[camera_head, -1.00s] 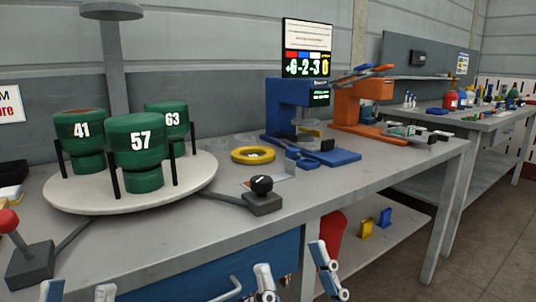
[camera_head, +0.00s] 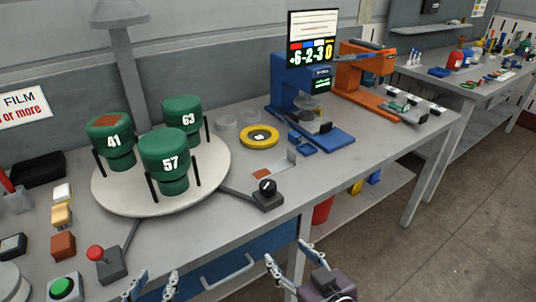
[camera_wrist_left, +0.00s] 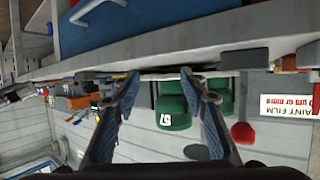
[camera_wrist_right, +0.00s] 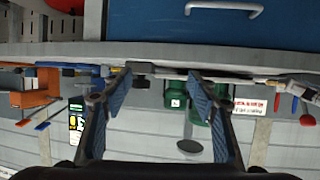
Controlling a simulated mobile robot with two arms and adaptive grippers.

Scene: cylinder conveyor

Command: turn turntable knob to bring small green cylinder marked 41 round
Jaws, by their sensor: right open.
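The green cylinder marked 41 (camera_head: 112,143) stands at the left back of the round white turntable (camera_head: 130,207). The green cylinder marked 57 (camera_head: 165,163) is at the front, and the one marked 63 (camera_head: 185,117) at the back right. The black turntable knob (camera_head: 267,187) sits on a grey base at the table's front edge, right of the turntable. My left gripper (camera_head: 150,290) is open and empty below the front edge. My right gripper (camera_head: 292,262) is open and empty, in front of and below the knob. Both wrist views show spread, empty fingers.
A red-knobbed lever box (camera_head: 108,263) and a green button (camera_head: 62,289) lie at the front left. A yellow ring (camera_head: 259,136) lies behind the knob. Blue (camera_head: 318,125) and orange (camera_head: 372,85) machines stand further right. A blue drawer (camera_head: 262,245) is under the table.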

